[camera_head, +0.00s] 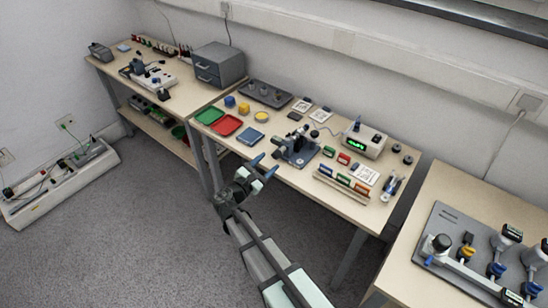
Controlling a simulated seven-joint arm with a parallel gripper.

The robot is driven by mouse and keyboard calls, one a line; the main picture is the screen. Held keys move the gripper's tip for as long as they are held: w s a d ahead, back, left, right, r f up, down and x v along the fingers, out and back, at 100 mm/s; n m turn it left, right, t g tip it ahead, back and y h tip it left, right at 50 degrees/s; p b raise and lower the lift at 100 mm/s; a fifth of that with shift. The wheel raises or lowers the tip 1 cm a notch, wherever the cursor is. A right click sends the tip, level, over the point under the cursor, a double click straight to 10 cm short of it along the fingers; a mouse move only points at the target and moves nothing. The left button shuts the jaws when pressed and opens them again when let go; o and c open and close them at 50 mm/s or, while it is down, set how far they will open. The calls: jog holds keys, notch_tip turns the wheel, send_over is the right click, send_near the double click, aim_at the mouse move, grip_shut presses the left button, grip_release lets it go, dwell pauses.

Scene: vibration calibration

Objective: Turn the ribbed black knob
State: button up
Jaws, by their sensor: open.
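My gripper (264,169) is open and empty, in front of the front edge of the middle table. The ribbing of a black knob is too small to make out. Dark round parts show in several places: a black round cap (441,242) on the grey panel at the right, and two small black pieces (396,148) at the right end of the middle table. A dark blue-grey device (297,147) stands on the middle table, right of my gripper; its small dark parts are not clear. My gripper is apart from all of these.
The middle table (270,142) holds a green tray (209,115), a red tray (226,126), a box with a green display (363,140) and a rack of coloured pieces (344,182). The right table carries a grey panel (450,220) with valves. The floor (130,230) at left is mostly clear.

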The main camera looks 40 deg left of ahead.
jog(key=s, duration=0.7)
jog(key=shift+s, duration=0.25)
dwell(0.3)
